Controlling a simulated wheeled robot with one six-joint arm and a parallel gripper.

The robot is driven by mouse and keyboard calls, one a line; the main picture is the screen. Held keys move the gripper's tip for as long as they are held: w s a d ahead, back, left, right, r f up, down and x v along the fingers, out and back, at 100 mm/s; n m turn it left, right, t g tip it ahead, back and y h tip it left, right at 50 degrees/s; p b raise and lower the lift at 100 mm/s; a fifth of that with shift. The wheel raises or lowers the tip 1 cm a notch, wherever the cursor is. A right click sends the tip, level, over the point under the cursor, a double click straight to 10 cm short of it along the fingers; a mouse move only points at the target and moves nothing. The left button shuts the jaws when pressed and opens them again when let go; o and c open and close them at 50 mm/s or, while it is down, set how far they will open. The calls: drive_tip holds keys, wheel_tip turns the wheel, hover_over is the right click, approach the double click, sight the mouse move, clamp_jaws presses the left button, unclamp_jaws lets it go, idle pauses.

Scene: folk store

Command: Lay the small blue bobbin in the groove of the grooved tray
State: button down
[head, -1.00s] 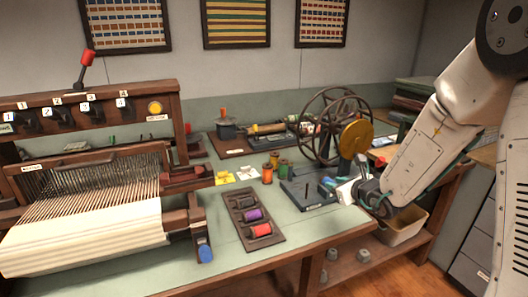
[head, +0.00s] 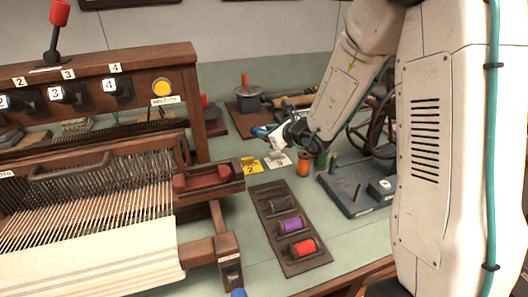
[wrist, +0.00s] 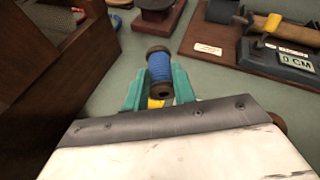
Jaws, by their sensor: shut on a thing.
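The small blue bobbin (wrist: 160,68) is in my gripper (wrist: 158,88). Its two teal fingers press on either side of its lower part, and its dark upper end sticks out beyond them. In the head view my gripper (head: 268,131) is above the back of the table, behind the tray, and the bobbin shows only as a small blue patch at its tip. The grooved tray (head: 267,190), long and dark brown, lies on the table. It holds a dark bobbin (head: 281,204), a purple bobbin (head: 289,225) and a red bobbin (head: 304,247) lying across it; its far end looks bare.
A loom (head: 120,200) fills the left, its wooden post close to the tray. An orange spool (head: 303,163) and a dark blue base with a peg (head: 357,192) stand to the right. My arm hides the right side.

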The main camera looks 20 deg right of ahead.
drive_tip(key=shift+w+a+r+n+y, duration=0.15)
drive_tip(key=shift+w+a+n+y, duration=0.1)
drive_tip(key=shift+n+y, duration=0.35)
drive_tip(key=shift+s+a+r+n+g+y, duration=0.1)
drive_tip(key=shift+a+n+g+y, duration=0.1)
drive_tip(key=shift+n+g+y, duration=0.45)
drive_tip(key=s+d+f+n+g+y, duration=0.25)
drive_tip(key=s+n+g+y, duration=0.35)
drive_tip(key=s+n+g, duration=0.5)
drive_tip(key=shift+m+t, duration=0.55)
drive_tip(key=shift+t, duration=0.1)
drive_tip(key=shift+s+a+f, duration=0.1)
drive_tip(key=shift+a+f, duration=0.05)
drive_tip(key=shift+f, duration=1.1)
drive_tip(key=shift+s+a+f, duration=0.1)
drive_tip(key=shift+a+f, duration=0.05)
drive_tip(key=shift+f, duration=1.1)
drive_tip(key=shift+s+a+f, duration=0.1)
drive_tip(key=shift+a+f, duration=0.05)
drive_tip(key=shift+f, duration=1.1)
drive_tip(key=shift+f, duration=0.2)
drive_tip(key=shift+s+f, duration=0.15)
drive_tip(key=shift+f, duration=0.15)
drive_tip(key=c, duration=1.1)
unclamp_jaws()
drive_tip(key=shift+s+f, duration=0.1)
